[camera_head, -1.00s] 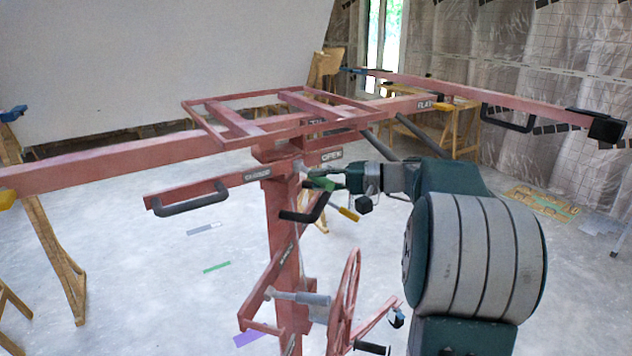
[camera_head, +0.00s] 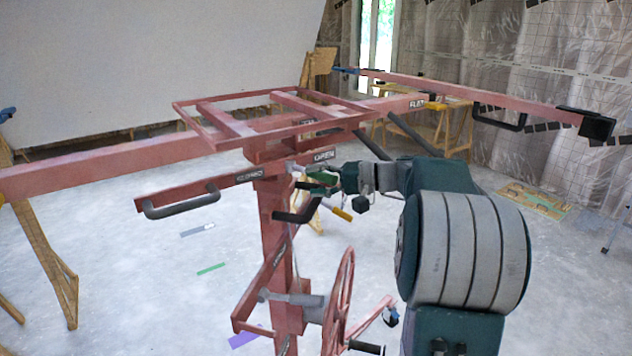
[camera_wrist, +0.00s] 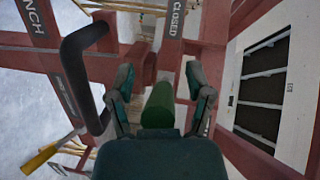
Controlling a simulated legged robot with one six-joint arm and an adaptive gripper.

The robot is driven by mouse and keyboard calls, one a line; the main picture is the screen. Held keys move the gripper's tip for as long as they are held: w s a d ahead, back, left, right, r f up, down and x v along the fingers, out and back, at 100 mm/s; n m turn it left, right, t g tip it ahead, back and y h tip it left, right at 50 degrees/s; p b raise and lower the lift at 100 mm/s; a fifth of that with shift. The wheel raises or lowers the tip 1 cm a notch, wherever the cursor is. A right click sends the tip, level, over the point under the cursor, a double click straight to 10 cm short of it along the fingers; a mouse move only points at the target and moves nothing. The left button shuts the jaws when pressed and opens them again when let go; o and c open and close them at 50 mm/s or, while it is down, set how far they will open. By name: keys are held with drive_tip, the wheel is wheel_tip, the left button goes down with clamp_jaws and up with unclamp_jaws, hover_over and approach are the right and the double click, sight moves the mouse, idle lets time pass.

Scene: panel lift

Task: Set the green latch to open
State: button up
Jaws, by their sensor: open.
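The green latch (camera_wrist: 159,106) shows in the wrist view as a rounded green grip between the two fingers of my gripper (camera_wrist: 158,82). The fingers stand apart on either side of it, with visible gaps. In the head view my gripper (camera_head: 322,182) is at the red post, just below the OPEN label (camera_head: 324,155); the CLOSED label (camera_head: 250,177) is farther left. The CLOSED label also shows at the top of the wrist view (camera_wrist: 178,17). The latch's exact setting cannot be told, as my gripper hides much of it.
A black handle (camera_wrist: 80,72) curves close to my left finger in the wrist view. A red handwheel (camera_head: 343,305) and crank are below on the post (camera_head: 272,225). The red cradle frame (camera_head: 215,140) spreads above. Wooden trestles (camera_head: 50,255) stand around; the floor is mostly clear.

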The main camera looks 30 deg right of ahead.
drive_tip(key=v, duration=1.2)
idle(0.5)
drive_tip(key=s+a+f+n+g+h, duration=0.1)
drive_tip(key=a+f+g+h, duration=0.15)
drive_tip(key=a, duration=0.75)
drive_tip(key=s+a+f+g+h, duration=0.2)
drive_tip(key=a+g, duration=0.1)
drive_tip(key=a, duration=0.7)
drive_tip(key=s+a+f+n+h, duration=0.2)
drive_tip(key=s+a+f+h, duration=0.2)
drive_tip(key=s, duration=0.3)
drive_tip(key=s+a+f+n+h, duration=0.3)
drive_tip(key=s+a+f+h, duration=0.1)
drive_tip(key=s, duration=0.3)
drive_tip(key=shift+s+a+f+t, duration=0.3)
drive_tip(key=shift+f+t, duration=0.05)
drive_tip(key=shift+f, duration=0.05)
drive_tip(key=shift+c, duration=0.4)
